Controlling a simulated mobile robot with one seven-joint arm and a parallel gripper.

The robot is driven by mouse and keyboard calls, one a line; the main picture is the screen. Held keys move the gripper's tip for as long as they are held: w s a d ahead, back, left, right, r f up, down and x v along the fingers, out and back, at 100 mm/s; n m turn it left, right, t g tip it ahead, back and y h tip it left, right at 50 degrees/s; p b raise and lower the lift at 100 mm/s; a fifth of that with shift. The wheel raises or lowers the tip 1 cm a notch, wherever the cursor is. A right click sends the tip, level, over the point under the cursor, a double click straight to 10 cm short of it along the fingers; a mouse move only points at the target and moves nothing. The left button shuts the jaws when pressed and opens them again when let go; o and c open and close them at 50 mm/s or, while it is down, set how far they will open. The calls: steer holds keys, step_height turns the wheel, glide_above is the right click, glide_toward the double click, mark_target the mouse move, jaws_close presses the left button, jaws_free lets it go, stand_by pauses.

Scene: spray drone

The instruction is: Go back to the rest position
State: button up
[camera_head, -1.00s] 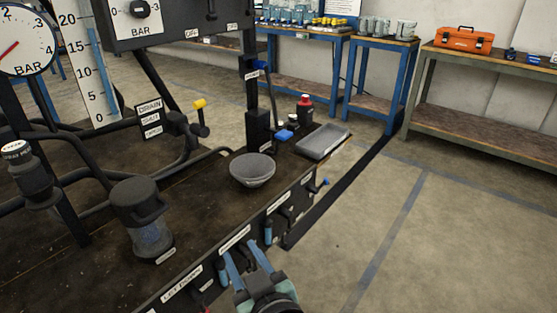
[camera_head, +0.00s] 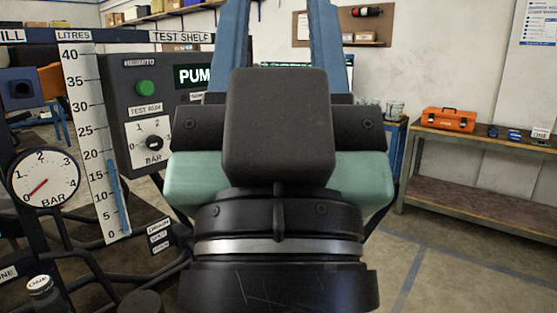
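My gripper (camera_head: 281,40) fills the middle of the head view, raised close to the camera and seen from behind. Its black wrist and green-grey body are at the bottom and centre. Its two blue fingers stand upright and apart, with the wall showing between them. The fingertips are cut off by the top edge. I see nothing held between the visible parts of the fingers. The gripper hides much of the test bench behind it.
A control panel (camera_head: 118,92) with a green button and a dial stands left of my gripper. A litre scale (camera_head: 92,140) and pressure gauge (camera_head: 44,178) are further left. A bench (camera_head: 480,152) with an orange toolbox (camera_head: 449,119) stands right; the floor before it is clear.

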step_height(320, 180, up, 21)
steer(key=p, duration=1.8)
steer(key=shift+p, duration=0.3)
steer(key=shift+f, duration=0.15)
